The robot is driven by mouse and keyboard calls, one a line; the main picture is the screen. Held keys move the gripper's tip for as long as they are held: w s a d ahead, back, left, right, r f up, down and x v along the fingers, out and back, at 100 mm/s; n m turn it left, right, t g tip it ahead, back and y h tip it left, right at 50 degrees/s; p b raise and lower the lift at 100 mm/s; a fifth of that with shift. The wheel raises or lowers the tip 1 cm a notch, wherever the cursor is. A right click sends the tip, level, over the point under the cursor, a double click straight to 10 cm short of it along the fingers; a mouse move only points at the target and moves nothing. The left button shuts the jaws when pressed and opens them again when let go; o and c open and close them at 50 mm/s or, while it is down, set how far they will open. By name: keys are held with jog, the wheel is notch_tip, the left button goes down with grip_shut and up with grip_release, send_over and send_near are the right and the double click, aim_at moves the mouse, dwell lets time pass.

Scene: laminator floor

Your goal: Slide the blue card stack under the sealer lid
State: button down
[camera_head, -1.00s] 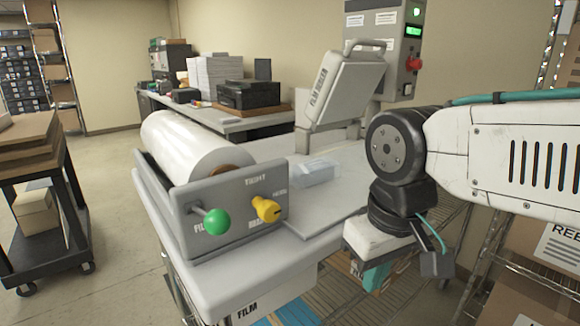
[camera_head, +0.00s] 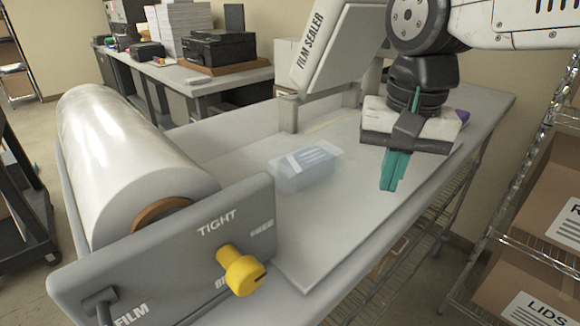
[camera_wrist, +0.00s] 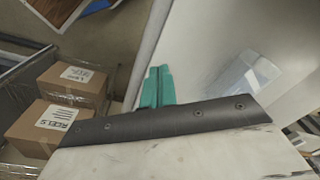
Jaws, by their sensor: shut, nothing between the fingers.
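The sealer lid (camera_head: 322,40), marked FILM SEALER, stands raised at the back of the bench. Its top is cut off in the head view. A clear, pale-blue pack (camera_head: 305,166) lies on the flat bench plate; it also shows blurred in the wrist view (camera_wrist: 243,80). I cannot tell whether it holds the blue card stack, and no other plain blue stack shows on the bench. My gripper (camera_head: 390,185) is right of the pack and apart from it. Its teal fingers point down, together and empty, and also show in the wrist view (camera_wrist: 157,85).
A film roll (camera_head: 125,165) and a panel with a yellow knob (camera_head: 243,272) are at the left front. A small purple thing (camera_head: 462,115) shows beside my gripper. A wire rack with boxes (camera_head: 535,290) stands at the right. The plate between pack and gripper is clear.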

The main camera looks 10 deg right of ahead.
jog(key=w+a+r+m, duration=0.3)
jog(key=w+a, duration=0.3)
jog(key=a, duration=0.2)
jog(key=m, duration=0.4)
send_near(284, 189)
jog(key=s+a+r, duration=0.2)
jog(key=a+r, duration=0.1)
jog(key=a, duration=0.1)
jog(key=shift+g, duration=0.4)
jog(key=f, duration=0.9)
jog(key=shift+w+d+f, duration=0.2)
jog(key=shift+w+f, duration=0.05)
jog(key=shift+f, duration=0.1)
jog(key=shift+w+d+r, duration=0.1)
jog(key=shift+w+d, duration=0.3)
jog(key=shift+d, duration=0.2)
jog(key=shift+w+d+r, duration=0.1)
jog(key=shift+w+d, duration=0.3)
jog(key=shift+d, duration=0.15)
jog(key=shift+w+d, duration=0.3)
jog(key=shift+d, duration=0.2)
